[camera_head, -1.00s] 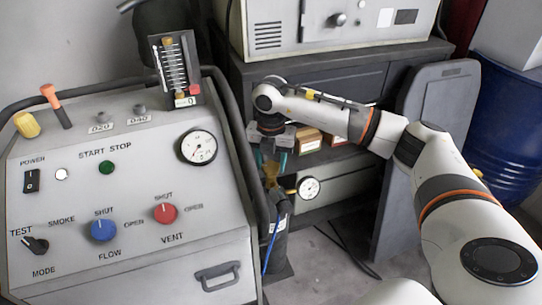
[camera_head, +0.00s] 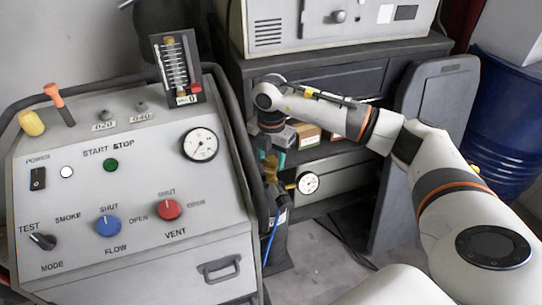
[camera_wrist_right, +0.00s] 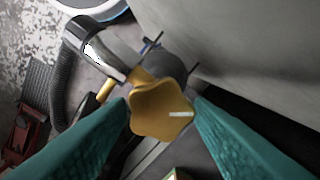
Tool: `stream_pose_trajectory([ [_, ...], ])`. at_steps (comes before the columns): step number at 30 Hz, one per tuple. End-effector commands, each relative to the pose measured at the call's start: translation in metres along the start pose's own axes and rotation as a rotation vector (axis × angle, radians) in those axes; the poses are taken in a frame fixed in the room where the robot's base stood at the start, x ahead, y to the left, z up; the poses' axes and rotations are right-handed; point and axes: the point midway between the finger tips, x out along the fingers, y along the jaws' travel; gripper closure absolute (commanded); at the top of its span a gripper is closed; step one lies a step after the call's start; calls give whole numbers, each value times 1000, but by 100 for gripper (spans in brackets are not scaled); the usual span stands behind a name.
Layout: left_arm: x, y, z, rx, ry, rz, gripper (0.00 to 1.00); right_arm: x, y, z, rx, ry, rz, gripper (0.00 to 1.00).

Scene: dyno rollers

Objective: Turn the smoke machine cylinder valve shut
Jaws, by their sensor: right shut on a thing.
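The smoke machine cylinder (camera_head: 277,243) is dark and stands upright beside the panel's right side, mostly hidden behind the frame. Its brass valve (camera_head: 270,175) sits on top, with a pressure gauge (camera_head: 308,183) to its right. In the right wrist view the valve's lobed yellow-brass knob (camera_wrist_right: 160,108), with a pale mark on it, lies between two teal fingers. My right gripper (camera_head: 272,160) points down at the valve from above; in the wrist view (camera_wrist_right: 160,105) its fingers are shut on the knob's sides. My left gripper is out of view.
The smoke machine panel (camera_head: 130,185) with its tubular frame stands close left of the valve. A dark cabinet (camera_head: 320,75) with small boxes (camera_head: 308,136) on its shelf is behind. A blue hose (camera_head: 270,245) runs down by the cylinder. A blue drum (camera_head: 505,125) stands at the right.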

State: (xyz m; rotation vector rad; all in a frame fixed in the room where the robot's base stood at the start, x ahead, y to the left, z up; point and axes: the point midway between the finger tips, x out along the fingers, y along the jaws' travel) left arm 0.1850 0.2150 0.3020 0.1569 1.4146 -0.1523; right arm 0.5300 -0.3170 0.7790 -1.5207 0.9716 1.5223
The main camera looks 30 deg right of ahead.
Motion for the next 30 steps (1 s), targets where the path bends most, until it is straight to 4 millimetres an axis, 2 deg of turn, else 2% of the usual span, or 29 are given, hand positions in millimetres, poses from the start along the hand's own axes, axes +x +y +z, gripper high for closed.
stream_pose_trajectory([
  [3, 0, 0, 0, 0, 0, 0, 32, -2, -1, -2, 2, 4, -5, 76],
  [4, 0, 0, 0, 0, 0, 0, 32, -2, -1, -2, 2, 4, -5, 52],
  [8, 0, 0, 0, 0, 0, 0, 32, -2, -1, -1, 1, 3, -4, 32],
  [16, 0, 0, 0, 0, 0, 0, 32, -1, 0, -1, -1, 1, -2, 32],
  [19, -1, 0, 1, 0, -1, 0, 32, -8, -1, -1, -1, 1, -3, 32],
  [30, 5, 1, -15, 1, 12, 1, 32, -66, -1, -1, 0, 3, -4, 32],
])
